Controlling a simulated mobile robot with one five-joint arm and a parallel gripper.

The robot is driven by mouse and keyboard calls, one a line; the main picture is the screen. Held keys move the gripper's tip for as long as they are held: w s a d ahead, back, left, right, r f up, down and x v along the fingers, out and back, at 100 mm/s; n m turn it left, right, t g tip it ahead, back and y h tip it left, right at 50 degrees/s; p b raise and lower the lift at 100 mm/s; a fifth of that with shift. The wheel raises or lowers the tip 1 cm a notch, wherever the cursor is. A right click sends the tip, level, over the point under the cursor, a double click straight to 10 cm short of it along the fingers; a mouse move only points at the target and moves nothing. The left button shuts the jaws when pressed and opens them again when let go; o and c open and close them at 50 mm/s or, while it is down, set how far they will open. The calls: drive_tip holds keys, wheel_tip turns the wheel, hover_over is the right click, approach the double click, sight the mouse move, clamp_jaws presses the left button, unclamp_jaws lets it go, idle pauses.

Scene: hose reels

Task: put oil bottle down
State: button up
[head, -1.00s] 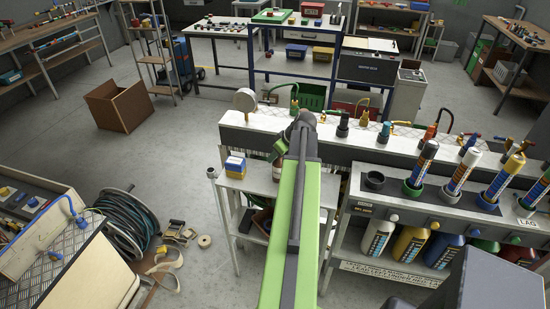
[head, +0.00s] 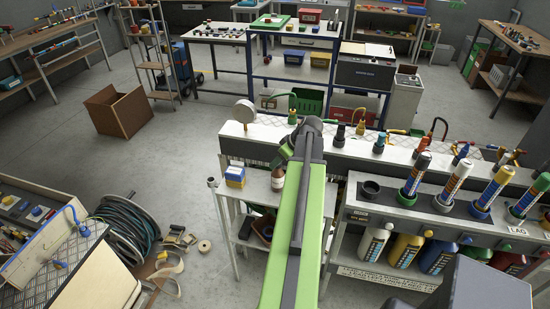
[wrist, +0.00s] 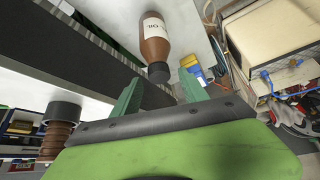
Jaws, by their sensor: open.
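The oil bottle (wrist: 155,32) is brown with a white label and a black cap, and stands on the white top of a small side table. In the head view the bottle (head: 278,179) shows just left of my arm, right of a blue and yellow box. My gripper (wrist: 160,90) is open and empty, with its two green fingers apart and the bottle's cap near and between their tips. In the head view my gripper (head: 281,157) is partly hidden by my own arm, just above the bottle. I cannot tell whether a finger touches the cap.
The blue and yellow box (head: 235,177) shares the side table (head: 257,190). A long bench (head: 345,150) with valves and a gauge runs behind. A rack (head: 415,209) of tubes and bottles stands right.

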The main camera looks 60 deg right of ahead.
drive_tip(key=p+v, duration=0.4)
drive_tip(key=v, duration=0.2)
drive_tip(key=shift+s+r, duration=0.15)
drive_tip(key=shift+r, duration=0.05)
